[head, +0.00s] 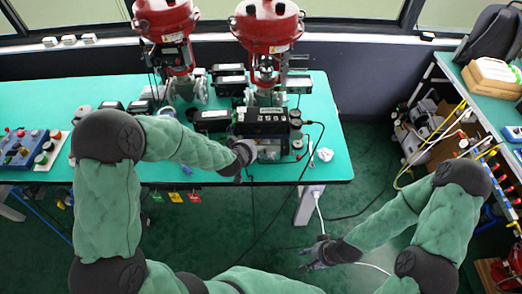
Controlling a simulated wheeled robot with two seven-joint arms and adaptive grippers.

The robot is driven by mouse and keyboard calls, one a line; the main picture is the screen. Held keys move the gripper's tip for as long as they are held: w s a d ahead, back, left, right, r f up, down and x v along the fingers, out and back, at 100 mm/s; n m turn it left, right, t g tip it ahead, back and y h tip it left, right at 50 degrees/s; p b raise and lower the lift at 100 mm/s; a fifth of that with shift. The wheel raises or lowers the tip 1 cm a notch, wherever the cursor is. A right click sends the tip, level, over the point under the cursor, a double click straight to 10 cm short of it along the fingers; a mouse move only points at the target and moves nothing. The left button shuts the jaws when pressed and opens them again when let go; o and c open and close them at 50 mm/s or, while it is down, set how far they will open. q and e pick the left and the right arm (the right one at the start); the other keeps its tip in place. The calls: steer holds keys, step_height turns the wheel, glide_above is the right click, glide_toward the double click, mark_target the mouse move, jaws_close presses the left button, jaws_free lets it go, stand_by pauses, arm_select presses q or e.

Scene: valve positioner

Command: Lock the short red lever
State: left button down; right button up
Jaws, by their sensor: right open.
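I cannot pick out a short red lever in the head view. A black positioner box (262,123) sits near the front edge of the green table, below the right red valve actuator (268,24). Small round gauges (297,143) are at its right side. My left gripper (240,168) is at the table's front edge, just in front of the box's left part. It is dark and small, and its fingers cannot be made out. My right gripper (308,257) is open and empty, low over the floor, in front of and apart from the table.
A second red actuator (166,20) stands to the left. A blue button panel (22,150) is at the table's left. The table's right end (334,125) is mostly clear.

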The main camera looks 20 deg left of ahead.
arm_select(q)
steer(key=w+f, duration=0.2)
steer(key=f, duration=0.1)
steer(key=w+d+f+b, duration=0.1)
steer(key=w+f, duration=0.1)
steer(key=f, duration=0.1)
steer(key=w+f+b, duration=0.1)
steer(key=w+f, duration=0.1)
steer(key=f, duration=0.1)
steer(key=shift+w+d, duration=0.3)
steer(key=shift+d, duration=0.05)
steer(key=shift+s, duration=0.1)
